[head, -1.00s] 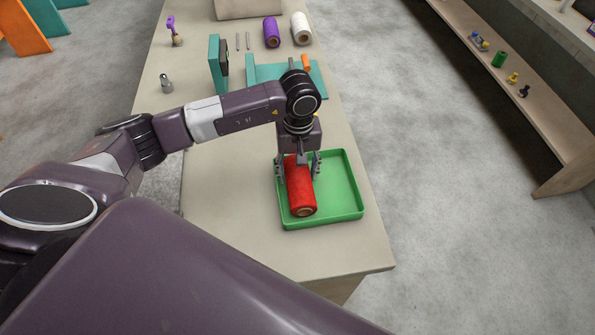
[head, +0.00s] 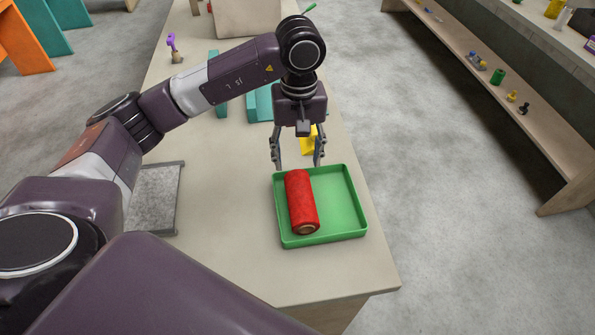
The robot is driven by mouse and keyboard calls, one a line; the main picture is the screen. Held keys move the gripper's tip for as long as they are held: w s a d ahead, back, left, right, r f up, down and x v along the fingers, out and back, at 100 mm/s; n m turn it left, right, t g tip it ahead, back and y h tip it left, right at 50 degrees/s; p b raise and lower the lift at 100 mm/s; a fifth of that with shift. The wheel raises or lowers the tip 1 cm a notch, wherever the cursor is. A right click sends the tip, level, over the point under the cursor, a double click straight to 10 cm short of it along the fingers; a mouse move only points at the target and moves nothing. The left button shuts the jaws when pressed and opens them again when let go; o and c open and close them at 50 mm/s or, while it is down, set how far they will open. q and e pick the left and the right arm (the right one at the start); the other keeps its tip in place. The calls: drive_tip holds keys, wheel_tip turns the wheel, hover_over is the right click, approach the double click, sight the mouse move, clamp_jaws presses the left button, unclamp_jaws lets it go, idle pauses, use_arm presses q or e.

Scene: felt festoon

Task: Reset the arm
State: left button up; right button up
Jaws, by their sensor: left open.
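My left gripper (head: 298,160) is open and empty. It hangs fingers down above the far edge of the green tray. A red roll (head: 302,203) lies in the left part of the green tray (head: 345,230), apart from the fingers. The rest of the tray is bare. My right gripper is not in the head view.
The tray is on a pale table (head: 235,225). A yellow object (head: 309,143) shows behind the fingers, and teal pieces (head: 260,104) stand beyond. A purple-topped tool (head: 173,48) stands far left. A grey flat panel (head: 153,198) lies left. A long shelf (head: 480,80) runs along the right.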

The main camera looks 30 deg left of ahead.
use_arm(q)
drive_tip(key=shift+r, duration=0.25)
idle(0.3)
